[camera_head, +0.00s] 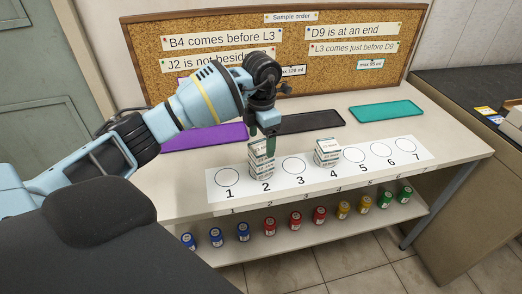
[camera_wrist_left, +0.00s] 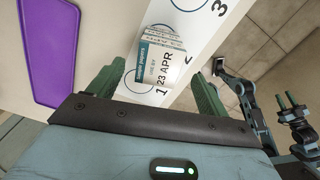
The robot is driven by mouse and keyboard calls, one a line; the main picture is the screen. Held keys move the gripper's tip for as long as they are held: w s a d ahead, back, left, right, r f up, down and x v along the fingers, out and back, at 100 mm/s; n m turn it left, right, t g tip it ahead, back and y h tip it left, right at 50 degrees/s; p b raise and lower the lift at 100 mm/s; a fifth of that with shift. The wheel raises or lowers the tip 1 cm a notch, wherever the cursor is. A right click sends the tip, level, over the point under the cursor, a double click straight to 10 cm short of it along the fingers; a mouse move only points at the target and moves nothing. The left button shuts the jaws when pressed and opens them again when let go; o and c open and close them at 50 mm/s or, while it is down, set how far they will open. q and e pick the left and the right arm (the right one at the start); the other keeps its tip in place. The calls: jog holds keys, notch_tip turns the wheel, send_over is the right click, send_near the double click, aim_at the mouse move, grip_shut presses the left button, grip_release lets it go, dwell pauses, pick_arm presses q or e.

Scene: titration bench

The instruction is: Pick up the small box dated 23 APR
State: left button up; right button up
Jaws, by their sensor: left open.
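The small white box dated 23 APR (camera_wrist_left: 163,68) shows its label in the left wrist view, between my spread fingers. In the head view a stack of small white boxes (camera_head: 262,166) stands on circle 2, and my left gripper (camera_head: 262,140) points down right over its top. The fingers partly hide the top box there. My left gripper (camera_wrist_left: 155,78) is open, with a green finger on each side of the 23 APR box and no visible grip on it. My right gripper (camera_wrist_left: 288,101) shows at the right of the wrist view; its opening is unclear.
A second box stack (camera_head: 327,152) stands at circle 4 on the white numbered strip (camera_head: 222,190). Purple (camera_head: 205,137), black (camera_head: 310,123) and teal (camera_head: 385,111) trays lie behind. Several coloured jars stand on the lower shelf (camera_head: 275,245). A corkboard (camera_head: 290,90) closes off the back.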

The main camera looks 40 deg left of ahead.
aim_at(261, 146)
pick_arm(q)
jog(key=shift+f, duration=1.75)
jog(key=shift+a, duration=0.1)
jog(key=c, duration=1.1)
